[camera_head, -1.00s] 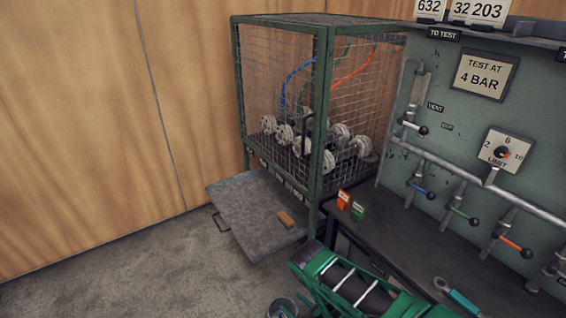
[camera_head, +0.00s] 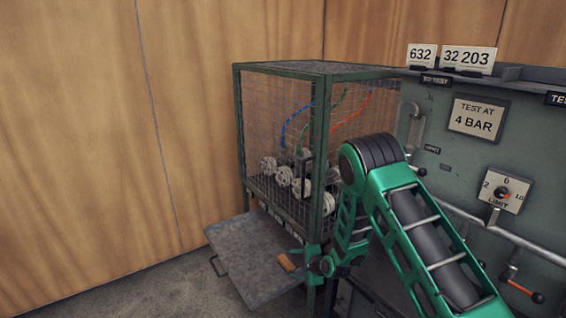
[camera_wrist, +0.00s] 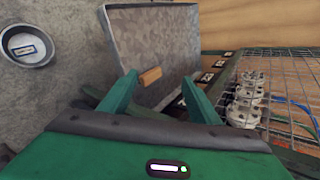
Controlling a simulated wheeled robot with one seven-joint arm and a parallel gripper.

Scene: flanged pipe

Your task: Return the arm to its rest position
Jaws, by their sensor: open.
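My green arm rises from the lower right in the head view and bends down at the elbow. My gripper (camera_head: 316,265) is in front of the cage's lowered door flap, near a small wooden block. In the wrist view my gripper (camera_wrist: 160,92) has its two green fingers spread apart with nothing between them. The wooden block (camera_wrist: 150,76) lies on the grey flap (camera_wrist: 180,25) beyond the fingertips. It also shows in the head view (camera_head: 286,262), left of my gripper. My arm hides part of the bench and the valve panel.
The green mesh cage (camera_head: 285,68) holds flanged pipe parts (camera_head: 284,175) and blue, green and red hoses. The grey valve panel (camera_head: 450,175) stands at the right. A round bin (camera_wrist: 28,45) stands on the floor. Wooden walls (camera_head: 80,130) close the back and left.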

